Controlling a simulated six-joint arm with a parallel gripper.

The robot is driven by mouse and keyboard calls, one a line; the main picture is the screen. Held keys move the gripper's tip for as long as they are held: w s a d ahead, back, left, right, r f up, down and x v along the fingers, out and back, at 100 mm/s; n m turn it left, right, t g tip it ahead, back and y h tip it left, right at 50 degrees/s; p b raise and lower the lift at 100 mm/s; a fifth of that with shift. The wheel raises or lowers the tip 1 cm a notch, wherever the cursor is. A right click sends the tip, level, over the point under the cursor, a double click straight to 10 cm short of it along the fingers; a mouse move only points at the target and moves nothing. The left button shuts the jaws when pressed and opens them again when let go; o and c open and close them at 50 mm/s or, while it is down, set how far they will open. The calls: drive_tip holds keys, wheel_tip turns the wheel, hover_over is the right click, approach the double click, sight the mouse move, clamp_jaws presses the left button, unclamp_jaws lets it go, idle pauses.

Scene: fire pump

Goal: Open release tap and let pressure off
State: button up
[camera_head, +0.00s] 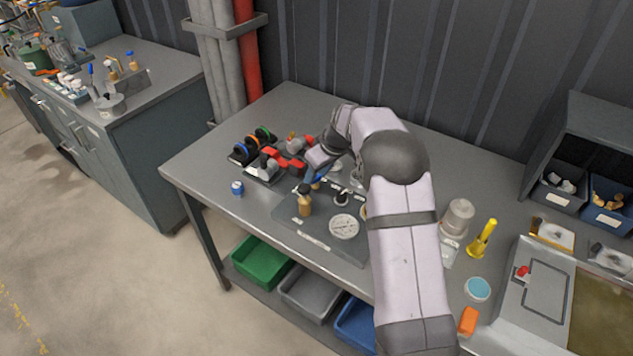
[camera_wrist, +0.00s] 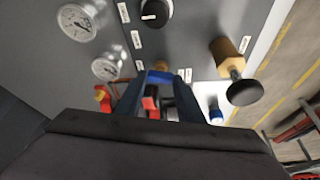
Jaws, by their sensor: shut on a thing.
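My gripper (camera_wrist: 161,82) is over the grey pump panel (camera_wrist: 195,35), with its dark blue fingers closed around a small blue piece that looks like the release tap's handle. A brass fitting (camera_wrist: 162,64) shows just beyond the fingertips. The fingers hide much of the tap, so I cannot tell how far it is turned. In the head view my gripper (camera_head: 313,178) is low over the panel's back left edge. A brass valve with a black knob (camera_head: 305,203) stands near it, apart from the fingers. Two white gauges (camera_wrist: 78,21) are at the wrist view's upper left.
A black dial (camera_wrist: 155,12) is at the wrist view's top. Red-handled valves (camera_head: 289,160) and coloured rings (camera_head: 249,145) stand left of my gripper. A small blue can (camera_head: 237,188) is at the table's left. A yellow funnel-like item (camera_head: 483,239) stands right of my arm.

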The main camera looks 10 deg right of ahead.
drive_tip(key=shift+w+d+n+g+y+b, duration=0.1)
drive_tip(key=shift+n+g+y+b, duration=0.5)
drive_tip(key=shift+n, duration=0.9)
drive_tip(key=o, duration=1.1)
drive_tip(key=shift+c, duration=0.2)
drive_tip(key=b+v, duration=0.2)
drive_tip(key=v, duration=0.5)
drive_tip(key=shift+r, duration=0.15)
